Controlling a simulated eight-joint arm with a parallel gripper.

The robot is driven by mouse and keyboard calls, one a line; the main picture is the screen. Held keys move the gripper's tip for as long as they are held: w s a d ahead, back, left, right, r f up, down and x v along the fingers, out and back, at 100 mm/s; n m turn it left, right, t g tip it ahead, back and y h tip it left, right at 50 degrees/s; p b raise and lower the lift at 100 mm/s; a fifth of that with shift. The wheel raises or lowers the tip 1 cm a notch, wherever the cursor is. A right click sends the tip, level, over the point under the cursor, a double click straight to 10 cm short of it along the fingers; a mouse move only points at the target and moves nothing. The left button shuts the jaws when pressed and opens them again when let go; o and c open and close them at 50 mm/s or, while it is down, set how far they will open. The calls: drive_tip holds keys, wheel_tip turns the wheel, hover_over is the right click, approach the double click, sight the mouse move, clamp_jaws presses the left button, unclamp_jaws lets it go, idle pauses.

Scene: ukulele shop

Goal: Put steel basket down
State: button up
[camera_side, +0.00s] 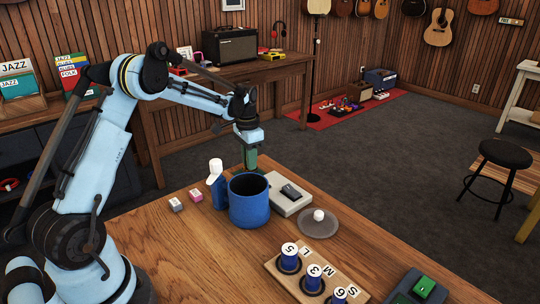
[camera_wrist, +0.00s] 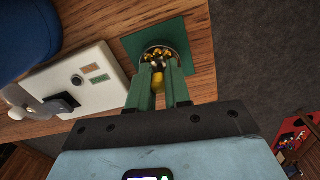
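The steel basket (camera_wrist: 145,50) is a small round metal container with gold-coloured pieces inside, seen at the fingertips in the wrist view. My gripper (camera_wrist: 159,68) has green fingers, close together on a yellow grip (camera_wrist: 158,80) at the basket's near side. The basket appears over a green square mat (camera_wrist: 198,44); I cannot tell whether it touches it. In the side view my gripper (camera_side: 250,163) points down behind the blue mug (camera_side: 248,207), which hides the basket and mat.
A white box with a dark block (camera_side: 289,195) stands beside the mug. A grey disc with a white knob (camera_side: 318,222), a white-and-blue bottle (camera_side: 216,180) and small boxes (camera_side: 176,204) are nearby. A wooden rack (camera_side: 318,279) of blue spools stands in front. The table edge is close to the mat.

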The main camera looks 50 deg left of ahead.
drive_tip(key=o, duration=0.4)
drive_tip(key=shift+o, duration=0.2)
wheel_tip(320, 180, up, 12)
drive_tip(key=s+d+r+t, duration=0.1)
drive_tip(key=s+d+r, duration=0.15)
drive_tip(key=d, duration=0.25)
drive_tip(key=s+d+f+n+t, duration=0.1)
drive_tip(key=s+d+f+t, duration=0.2)
drive_tip(key=s+d, duration=1.1)
drive_tip(key=t, duration=0.3)
drive_tip(key=shift+d+n, duration=0.3)
drive_tip(key=shift+n, duration=0.1)
drive_tip(key=shift+s, duration=0.1)
